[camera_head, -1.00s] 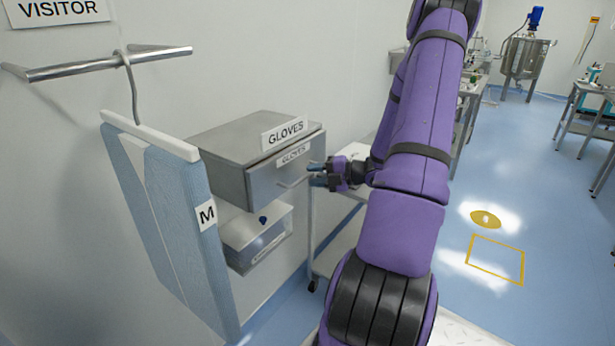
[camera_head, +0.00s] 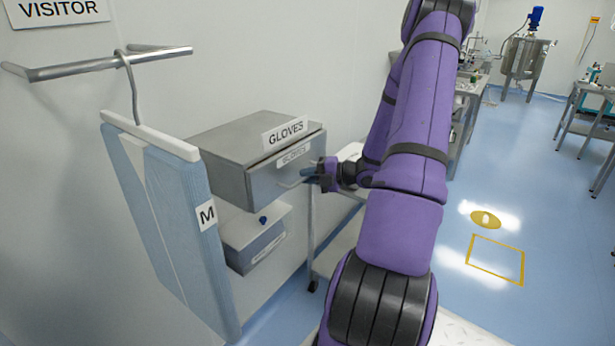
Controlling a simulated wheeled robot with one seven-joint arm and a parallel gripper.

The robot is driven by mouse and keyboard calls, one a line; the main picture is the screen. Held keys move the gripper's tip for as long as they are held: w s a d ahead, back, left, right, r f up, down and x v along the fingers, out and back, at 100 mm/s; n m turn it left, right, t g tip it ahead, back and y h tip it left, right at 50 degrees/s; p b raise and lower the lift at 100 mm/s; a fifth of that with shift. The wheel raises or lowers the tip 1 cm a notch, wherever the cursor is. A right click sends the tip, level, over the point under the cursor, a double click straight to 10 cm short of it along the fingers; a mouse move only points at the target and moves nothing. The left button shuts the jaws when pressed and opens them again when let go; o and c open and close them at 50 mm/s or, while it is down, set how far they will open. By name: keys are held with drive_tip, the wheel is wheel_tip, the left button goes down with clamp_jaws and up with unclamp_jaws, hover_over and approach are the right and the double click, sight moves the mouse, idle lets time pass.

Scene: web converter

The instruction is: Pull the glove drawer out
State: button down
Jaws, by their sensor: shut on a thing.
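The glove drawer (camera_head: 270,186) is the front of a grey metal box (camera_head: 225,146) on the wall, with a "GLOVES" sign on top and a second label on its front. The drawer front looks flush with the box or nearly so. A thin bar handle (camera_head: 290,184) sticks out from the drawer front. My gripper (camera_head: 311,174) is at the right end of this handle, its fingers closed on it. The fingers partly hide the handle's right end.
A blue gown (camera_head: 165,220) marked M hangs from a wall rail (camera_head: 100,66) at left. A lower box (camera_head: 252,240) with a blue knob sits under the drawer. A white trolley (camera_head: 336,255) stands close behind and right. Open blue floor lies at right.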

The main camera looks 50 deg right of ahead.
drive_tip(key=s+d, duration=0.1)
drive_tip(key=s, duration=1.7)
drive_tip(key=shift+d, duration=0.2)
drive_tip(key=shift+s, duration=0.1)
drive_tip(key=c, duration=1.2)
unclamp_jaws()
drive_tip(key=v, duration=1)
drive_tip(key=shift+s+d, duration=0.25)
drive_tip(key=shift+s, duration=0.1)
